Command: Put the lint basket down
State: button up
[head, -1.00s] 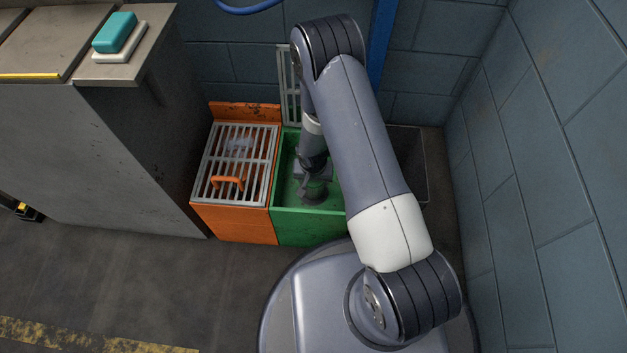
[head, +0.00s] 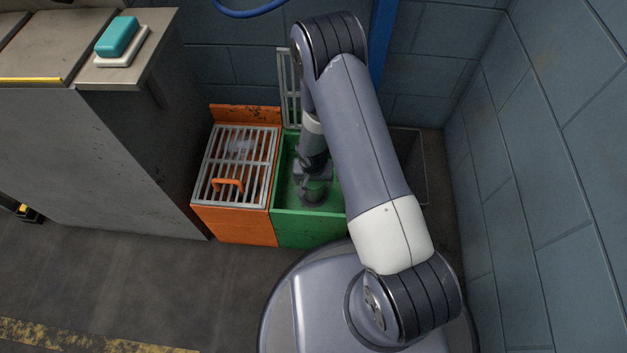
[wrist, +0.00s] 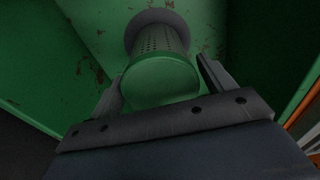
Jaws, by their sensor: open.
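The lint basket (wrist: 160,42) is a grey perforated cylinder with a wide rim at its far end and a smooth green round near end. It is inside the green bin (head: 308,230), against the bin's green surface in the wrist view. My gripper (wrist: 162,72) is open, with one finger on each side of the basket's near end. A gap shows on the right side; contact on the left is unclear. In the head view my gripper (head: 313,176) is down inside the green bin, and the basket is mostly hidden by it.
An orange bin (head: 235,225) with a grey slatted lid (head: 240,150) and orange handle adjoins the green bin on the left. A raised slatted lid (head: 289,88) stands behind the green bin. A dark open container (head: 410,150) is on the right, near the block wall (head: 540,180).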

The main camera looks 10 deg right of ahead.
notch_tip(320, 180, up, 10)
jog(key=s+p, duration=0.1)
jog(key=p, duration=0.2)
jog(key=shift+s+a+r, duration=0.15)
jog(key=shift+s+r, duration=0.05)
jog(key=shift+c, duration=0.4)
dwell(0.4)
